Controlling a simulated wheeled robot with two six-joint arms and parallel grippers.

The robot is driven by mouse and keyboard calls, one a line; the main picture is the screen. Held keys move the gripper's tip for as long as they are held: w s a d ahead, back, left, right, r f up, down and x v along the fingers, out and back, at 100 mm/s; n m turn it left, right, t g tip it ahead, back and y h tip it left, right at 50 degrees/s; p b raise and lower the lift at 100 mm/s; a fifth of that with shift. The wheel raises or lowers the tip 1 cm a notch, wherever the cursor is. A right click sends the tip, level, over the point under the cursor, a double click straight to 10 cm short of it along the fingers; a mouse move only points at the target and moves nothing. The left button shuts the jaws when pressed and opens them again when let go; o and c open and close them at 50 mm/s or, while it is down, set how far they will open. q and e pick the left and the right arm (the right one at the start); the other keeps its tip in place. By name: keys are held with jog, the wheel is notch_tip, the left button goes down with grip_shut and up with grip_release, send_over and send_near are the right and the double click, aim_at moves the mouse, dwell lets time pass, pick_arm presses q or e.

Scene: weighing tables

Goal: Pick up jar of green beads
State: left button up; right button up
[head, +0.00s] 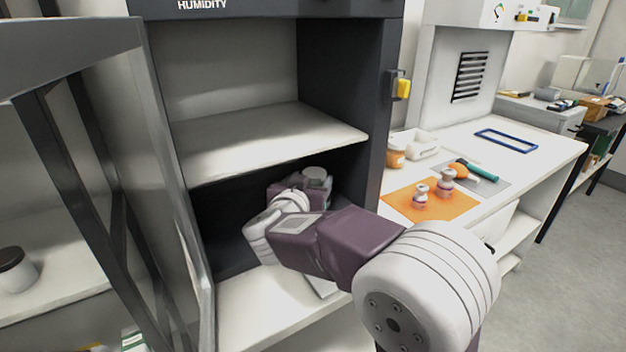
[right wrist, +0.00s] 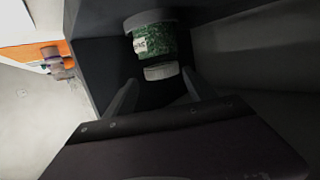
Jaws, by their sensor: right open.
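The jar of green beads (right wrist: 154,42) shows in the right wrist view, with a white label and a grey lid. It stands inside the dark lower compartment of the humidity cabinet. In the head view, only a pale round lid (head: 316,174) shows there, just beyond my right gripper. A small white ridged piece (right wrist: 160,71) shows between the jar and my gripper in the wrist view. My right gripper (right wrist: 157,95) is open, its two fingers pointing toward the jar, with nothing clearly between them. My right arm hides most of the compartment in the head view. My left gripper is out of view.
The cabinet's middle shelf (head: 270,142) lies above my right arm; its right wall (head: 380,110) and open door (head: 165,150) stand on either side. On the right bench, an orange mat (head: 400,205) holds small jars. A dark-lidded jar (head: 15,270) stands at left.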

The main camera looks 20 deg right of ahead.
aim_at(317, 170)
jog(key=p+x, duration=0.2)
jog(key=p, duration=0.1)
jog(key=shift+w+d+r, duration=0.1)
jog(key=shift+d+r, duration=0.05)
jog(key=shift+w+d, duration=0.15)
jog(key=shift+w, duration=0.05)
jog(key=shift+w+d+f, duration=0.2)
jog(key=shift+w+f, duration=0.2)
jog(key=shift+f, duration=0.05)
jog(key=b+x, duration=0.1)
jog(key=x, duration=0.3)
jog(key=shift+w, duration=0.3)
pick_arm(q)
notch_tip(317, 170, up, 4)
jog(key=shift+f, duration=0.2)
pick_arm(e)
jog(key=shift+r, duration=0.15)
